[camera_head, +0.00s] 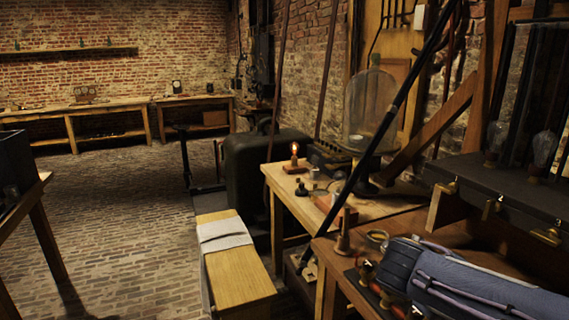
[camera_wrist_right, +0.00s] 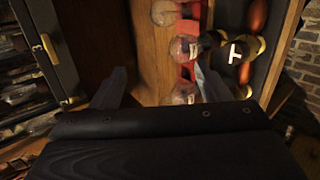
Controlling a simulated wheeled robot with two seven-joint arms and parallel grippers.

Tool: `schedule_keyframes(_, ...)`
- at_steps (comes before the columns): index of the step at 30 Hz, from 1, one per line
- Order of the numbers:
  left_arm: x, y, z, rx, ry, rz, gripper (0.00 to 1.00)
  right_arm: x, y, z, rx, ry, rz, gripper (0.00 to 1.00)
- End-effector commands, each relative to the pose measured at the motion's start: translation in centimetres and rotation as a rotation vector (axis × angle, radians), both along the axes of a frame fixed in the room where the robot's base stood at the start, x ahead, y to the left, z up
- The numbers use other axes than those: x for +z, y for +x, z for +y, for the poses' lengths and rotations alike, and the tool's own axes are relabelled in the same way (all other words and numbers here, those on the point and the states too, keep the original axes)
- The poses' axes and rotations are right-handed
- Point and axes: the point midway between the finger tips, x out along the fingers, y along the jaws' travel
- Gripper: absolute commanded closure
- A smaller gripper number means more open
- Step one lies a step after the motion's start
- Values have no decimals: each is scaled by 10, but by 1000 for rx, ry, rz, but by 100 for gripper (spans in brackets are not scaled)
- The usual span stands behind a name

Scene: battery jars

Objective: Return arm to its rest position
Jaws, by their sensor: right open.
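My right arm (camera_head: 480,291), with blue-grey covers, reaches in from the lower right of the head view, low over a wooden bench (camera_head: 405,222). My right gripper (camera_wrist_right: 162,88) shows in the right wrist view with its two dark fingers spread apart. Nothing is held between them. Beyond the fingers are a wooden panel (camera_wrist_right: 155,55) and glass bulb-like pieces (camera_wrist_right: 184,48) beside a red strip. I cannot tell whether the fingers touch anything. The fingertips are not clear in the head view. My left gripper is not in view.
A dark case (camera_head: 500,185) with brass latches stands behind my right arm. A dark slanted pole (camera_head: 385,125) crosses the view. The brick floor (camera_head: 130,220) at left is largely clear.

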Motion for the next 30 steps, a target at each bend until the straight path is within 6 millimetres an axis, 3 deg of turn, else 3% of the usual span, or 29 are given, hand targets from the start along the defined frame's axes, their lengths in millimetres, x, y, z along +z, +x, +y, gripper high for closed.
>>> schedule_keyframes(2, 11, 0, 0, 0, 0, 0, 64, -11, -28, -7, -23, 151, 27, 31)
schedule_keyframes(5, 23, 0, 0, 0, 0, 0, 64, -30, -70, -1, -54, 392, 46, 31)
schedule_keyframes(9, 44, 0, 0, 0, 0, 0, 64, -45, -134, 37, -111, 806, -13, 31)
schedule_keyframes(12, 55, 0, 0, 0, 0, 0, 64, -43, -163, 72, -151, 1050, -111, 31)
schedule_keyframes(15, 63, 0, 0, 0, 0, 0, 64, -37, -178, 99, -186, 1219, -215, 31)
schedule_keyframes(19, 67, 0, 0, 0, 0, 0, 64, -31, -185, 119, -218, 1338, -311, 31)
schedule_keyframes(27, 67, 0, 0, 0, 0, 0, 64, -31, -186, 125, -229, 1378, -343, 31)
schedule_keyframes(30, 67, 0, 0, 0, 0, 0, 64, -31, -186, 125, -229, 1378, -343, 44)
